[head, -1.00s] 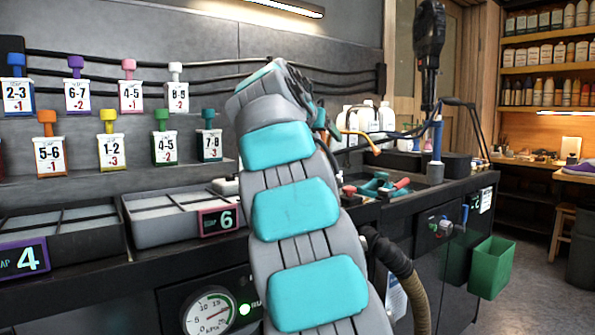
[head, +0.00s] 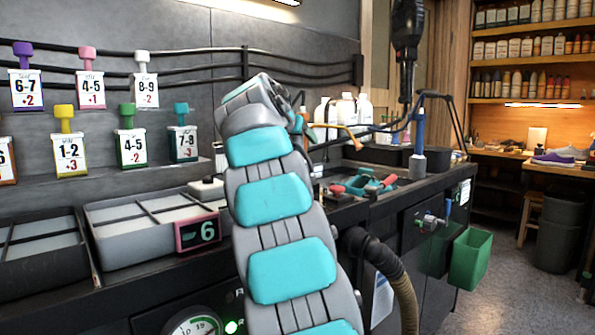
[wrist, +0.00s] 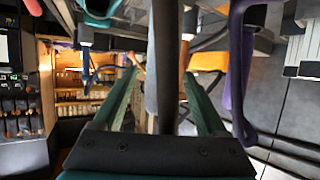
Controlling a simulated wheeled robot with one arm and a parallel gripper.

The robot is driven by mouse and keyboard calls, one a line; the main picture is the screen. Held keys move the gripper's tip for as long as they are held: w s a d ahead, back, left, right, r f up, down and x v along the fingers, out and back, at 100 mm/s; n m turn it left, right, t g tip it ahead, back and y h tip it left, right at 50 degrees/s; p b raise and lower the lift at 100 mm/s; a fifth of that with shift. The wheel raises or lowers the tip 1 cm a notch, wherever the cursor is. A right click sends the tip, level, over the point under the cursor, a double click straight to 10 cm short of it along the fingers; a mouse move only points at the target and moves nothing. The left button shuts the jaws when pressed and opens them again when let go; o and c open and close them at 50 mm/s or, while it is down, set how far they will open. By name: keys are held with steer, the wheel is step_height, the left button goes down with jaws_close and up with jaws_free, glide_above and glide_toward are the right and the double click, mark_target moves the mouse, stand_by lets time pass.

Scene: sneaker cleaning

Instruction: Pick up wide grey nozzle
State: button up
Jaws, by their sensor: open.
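My gripper's two dark green fingers (wrist: 160,75) show apart in the wrist view. A long dark grey bar-like piece (wrist: 166,40) comes down from the top edge between them in the picture. I cannot tell whether it is the wide grey nozzle or how far off it is. In the head view my grey and teal arm reaches forward over the bench, and its wrist hides most of the gripper. No wide grey nozzle can be made out for sure there. Teal and red tools (head: 366,184) lie in a tray on the bench right of my arm.
A grey divided tray (head: 110,262) with a "6" sign stands left of my arm, below numbered tags on the wall. White bottles (head: 347,108) stand behind. A green bin (head: 470,258) hangs at the bench's right end. A purple curved piece (wrist: 238,85) shows in the wrist view.

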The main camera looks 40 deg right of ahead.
steer(key=shift+x, duration=0.8)
jaws_close()
stand_by(0.8)
